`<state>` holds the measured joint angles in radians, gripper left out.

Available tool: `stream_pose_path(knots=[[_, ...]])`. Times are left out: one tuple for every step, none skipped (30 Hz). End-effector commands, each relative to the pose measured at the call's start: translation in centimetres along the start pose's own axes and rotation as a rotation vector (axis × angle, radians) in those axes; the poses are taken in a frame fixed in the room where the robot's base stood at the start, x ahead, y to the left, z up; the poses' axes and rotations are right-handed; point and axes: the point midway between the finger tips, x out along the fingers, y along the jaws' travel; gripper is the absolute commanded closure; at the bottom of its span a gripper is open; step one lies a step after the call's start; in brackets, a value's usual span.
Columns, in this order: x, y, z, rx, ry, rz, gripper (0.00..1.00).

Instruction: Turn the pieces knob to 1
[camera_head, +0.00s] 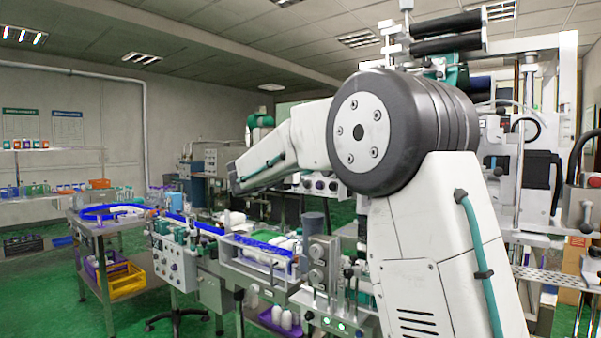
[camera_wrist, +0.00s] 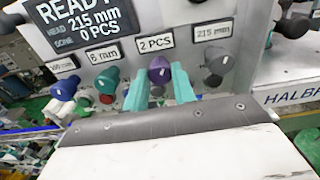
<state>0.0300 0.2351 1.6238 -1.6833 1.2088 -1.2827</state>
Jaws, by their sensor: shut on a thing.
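The pieces knob (camera_wrist: 158,68) is purple and sits on the light grey panel (camera_wrist: 262,20) in the wrist view. Its label (camera_wrist: 155,43) reads "2 PCS". My gripper (camera_wrist: 160,78) has one teal finger on each side of this knob and is shut on it. The dark display (camera_wrist: 85,22) at upper left reads READY, 215 mm and 0 PCS. In the head view, my arm is raised across the right side, and I cannot make out the gripper or this knob there.
In the wrist view, a teal knob (camera_wrist: 109,82) labelled 6 mm and a blue knob (camera_wrist: 65,88) sit left of the pieces knob. A grey knob (camera_wrist: 216,60) labelled 215 mm sits close on its right. In the head view, benches with bottles stand left, with green floor (camera_head: 60,290) clear in front.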

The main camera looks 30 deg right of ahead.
Motion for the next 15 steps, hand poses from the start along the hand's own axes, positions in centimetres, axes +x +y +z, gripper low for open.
stream_pose_path(knots=[[-0.04, 0.05, 0.03, -0.041, 0.000, 0.002, 0.97], [-0.04, 0.05, 0.03, -0.070, -0.001, 0.002, 0.97], [-0.04, 0.05, 0.03, -0.107, -0.001, 0.002, 0.97], [-0.04, 0.05, 0.02, -0.135, -0.001, 0.002, 0.97], [-0.04, 0.05, 0.02, -0.163, -0.001, 0.002, 0.97], [-0.04, 0.05, 0.02, -0.199, -0.001, 0.002, 0.97], [-0.04, 0.05, 0.02, -0.225, -0.001, 0.002, 0.97], [-0.04, 0.05, 0.02, -0.251, -0.001, 0.002, 0.97], [-0.04, 0.05, 0.02, -0.285, -0.001, 0.001, 0.97], [-0.04, 0.05, 0.02, -0.309, -0.001, 0.001, 0.97], [-0.04, 0.05, 0.02, -0.331, -0.001, 0.001, 0.97], [-0.04, 0.05, 0.02, -0.361, -0.001, 0.001, 0.97], [-0.04, 0.05, 0.02, -0.382, -0.001, 0.001, 0.97], [-0.04, 0.05, 0.02, -0.402, -0.001, 0.001, 0.97], [-0.04, 0.05, 0.01, -0.427, -0.001, 0.001, 0.97]])
